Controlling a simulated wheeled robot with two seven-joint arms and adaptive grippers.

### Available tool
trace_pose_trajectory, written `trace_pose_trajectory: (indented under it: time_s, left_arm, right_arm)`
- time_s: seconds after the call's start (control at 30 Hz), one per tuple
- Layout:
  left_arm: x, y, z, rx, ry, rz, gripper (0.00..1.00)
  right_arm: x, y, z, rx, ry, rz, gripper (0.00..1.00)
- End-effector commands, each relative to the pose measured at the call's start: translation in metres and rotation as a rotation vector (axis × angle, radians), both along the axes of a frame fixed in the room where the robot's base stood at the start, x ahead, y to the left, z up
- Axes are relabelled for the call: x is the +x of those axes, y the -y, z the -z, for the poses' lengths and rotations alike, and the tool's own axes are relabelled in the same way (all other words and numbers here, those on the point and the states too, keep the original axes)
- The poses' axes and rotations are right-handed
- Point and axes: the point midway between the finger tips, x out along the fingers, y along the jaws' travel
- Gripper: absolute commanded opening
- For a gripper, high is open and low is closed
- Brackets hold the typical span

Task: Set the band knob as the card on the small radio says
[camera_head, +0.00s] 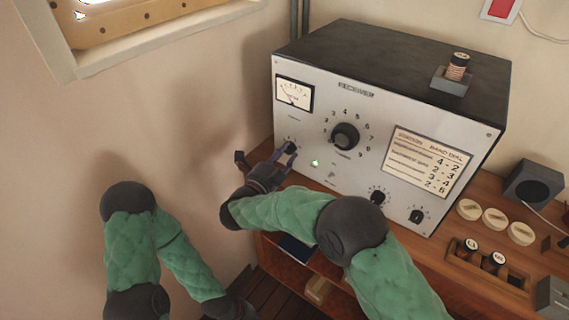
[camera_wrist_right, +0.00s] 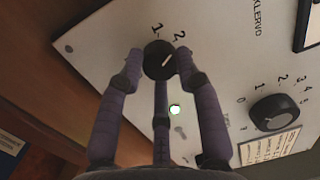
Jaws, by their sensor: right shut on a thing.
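The large grey radio (camera_head: 300,165) stands on the wooden bench. Its front card (camera_head: 428,160) is headed with station, band and dial columns, with pairs such as 4-2 and 2-3. My right gripper (camera_head: 266,160) is at the radio's lower left front. In the wrist view its fingers (camera_wrist_right: 158,68) are shut on a small black knob (camera_wrist_right: 157,58). The marks 1 and 2 show beside that knob; its white pointer line seems to lean toward the 2. My left gripper (camera_head: 232,307) hangs low near the floor, away from the radio; its fingers are not clear.
Two small knobs (camera_head: 378,196) (camera_head: 417,215) are at lower right. A small dark box (camera_head: 533,185), round discs (camera_head: 495,218) and a spool holder (camera_head: 487,263) occupy the right bench.

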Motion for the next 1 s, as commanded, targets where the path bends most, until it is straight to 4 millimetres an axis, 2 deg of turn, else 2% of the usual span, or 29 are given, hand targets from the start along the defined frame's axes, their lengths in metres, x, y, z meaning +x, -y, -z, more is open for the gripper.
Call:
trace_pose_trajectory:
  time_s: [0.03,0.23,0.77,0.8,0.83,0.87,1.0]
  left_arm:
    - [0.000,0.000,0.008,0.000,0.000,0.000,0.31]
    - [0.000,0.000,0.017,0.000,0.000,0.000,0.31]
    - [0.000,0.000,0.019,0.000,0.000,0.000,0.31]
    - [0.000,0.000,0.019,0.000,0.000,0.000,0.31]
    - [0.000,0.000,0.019,0.000,0.000,0.000,0.31]
    - [0.000,0.000,0.019,0.000,0.000,0.000,0.31]
    - [0.000,0.000,0.019,0.000,0.000,0.000,0.31]
  right_arm:
    - [0.000,-0.001,0.004,0.019,0.012,-0.004,0.02]
    - [0.000,-0.001,0.002,0.068,0.048,-0.004,0.02]
    - [0.001,-0.001,0.000,0.086,0.061,-0.003,0.02]
    - [0.001,-0.001,0.000,0.086,0.061,-0.003,0.43]
    - [0.001,-0.001,0.000,0.085,0.061,-0.003,0.52]
    - [0.000,-0.001,0.000,0.085,0.061,-0.003,0.58]
    - [0.000,-0.001,0.000,0.085,0.061,-0.002,0.58]
